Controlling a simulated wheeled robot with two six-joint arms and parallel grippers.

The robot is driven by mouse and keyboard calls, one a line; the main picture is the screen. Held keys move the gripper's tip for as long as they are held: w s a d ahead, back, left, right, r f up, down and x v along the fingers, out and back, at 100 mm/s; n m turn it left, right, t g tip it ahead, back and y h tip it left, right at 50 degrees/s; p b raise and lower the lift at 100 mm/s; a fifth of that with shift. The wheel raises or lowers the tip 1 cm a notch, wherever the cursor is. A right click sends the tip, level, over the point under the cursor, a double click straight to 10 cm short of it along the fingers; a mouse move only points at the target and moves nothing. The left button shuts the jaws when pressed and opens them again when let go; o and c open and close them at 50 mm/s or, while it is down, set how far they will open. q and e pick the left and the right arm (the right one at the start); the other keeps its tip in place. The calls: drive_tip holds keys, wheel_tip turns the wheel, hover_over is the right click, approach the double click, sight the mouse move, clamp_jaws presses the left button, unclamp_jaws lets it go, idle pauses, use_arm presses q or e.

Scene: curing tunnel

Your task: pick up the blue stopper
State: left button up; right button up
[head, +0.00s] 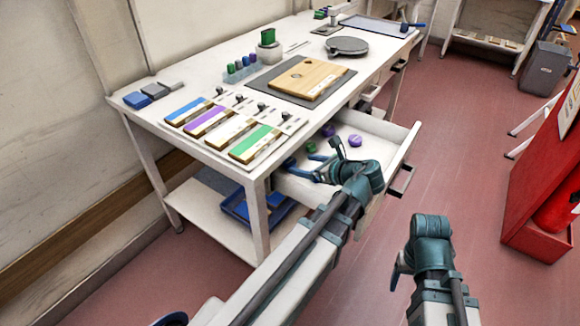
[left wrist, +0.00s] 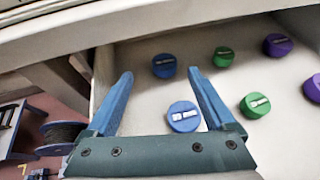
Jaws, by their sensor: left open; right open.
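Two blue stoppers with pale labels lie in the open drawer (head: 375,130). In the left wrist view, the nearer blue stopper (left wrist: 184,117) shows between my left gripper's fingers, close to the right finger. The farther blue stopper (left wrist: 164,66) shows around the level of the fingertips, between them. My left gripper (left wrist: 160,74) is open and empty, over the drawer; in the head view it (head: 314,166) is partly hidden by its wrist. I cannot tell its height above the stoppers. My right gripper (head: 398,270) hangs out over the floor, away from the drawer.
Green stoppers (left wrist: 223,57) (left wrist: 255,105) and purple stoppers (left wrist: 277,45) (left wrist: 313,88) lie to the right in the drawer. The workbench (head: 225,85) edge overhangs the drawer's back. A blue tray (head: 240,212) sits on the lower shelf. A red cabinet (head: 540,180) stands at right.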

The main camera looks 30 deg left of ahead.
sight(291, 162)
use_arm(q)
drive_tip(key=shift+x, duration=0.8)
drive_tip(key=b+x, duration=0.2)
drive_tip(key=x, duration=0.1)
drive_tip(key=b+x, duration=0.1)
drive_tip(key=shift+w+f, duration=0.4)
drive_tip(key=shift+f, duration=0.05)
drive_tip(key=shift+a, duration=0.25)
clamp_jaws()
